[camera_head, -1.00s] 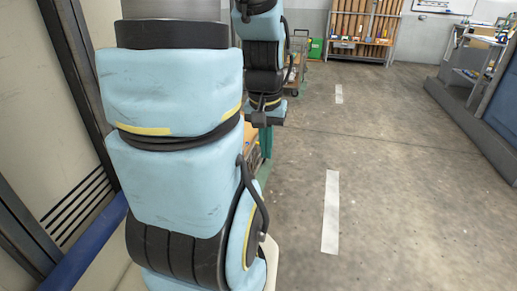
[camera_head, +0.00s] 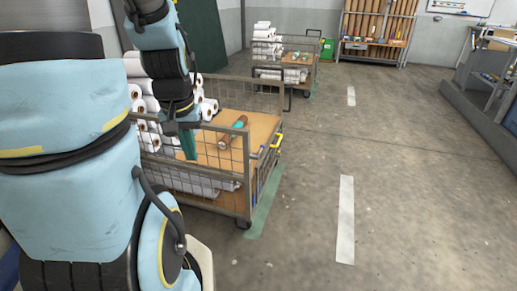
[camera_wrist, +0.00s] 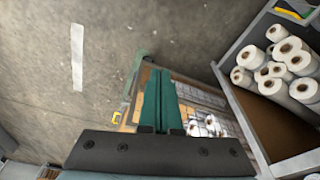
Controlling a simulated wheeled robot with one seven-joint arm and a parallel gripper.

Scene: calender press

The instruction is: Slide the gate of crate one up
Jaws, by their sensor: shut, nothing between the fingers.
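A wire-mesh crate on wheels (camera_head: 205,150) stands left of centre in the head view, with a brown board, white rolls and a brown tube inside. I cannot tell which part is the gate, or see a label for crate one. My gripper (camera_head: 189,150) has teal fingers, shut and empty, and appears over or in front of the crate's near side. In the wrist view the fingers (camera_wrist: 160,85) overlap the crate, hiding part of it; contact cannot be told.
A second wheeled mesh crate (camera_head: 287,50) with rolls stands behind. A grey-walled bin (camera_wrist: 228,90) of white rolls is at right in the wrist view. A shelf of tubes (camera_head: 375,28) is at the back. The concrete floor (camera_head: 400,170) right of the crates is clear.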

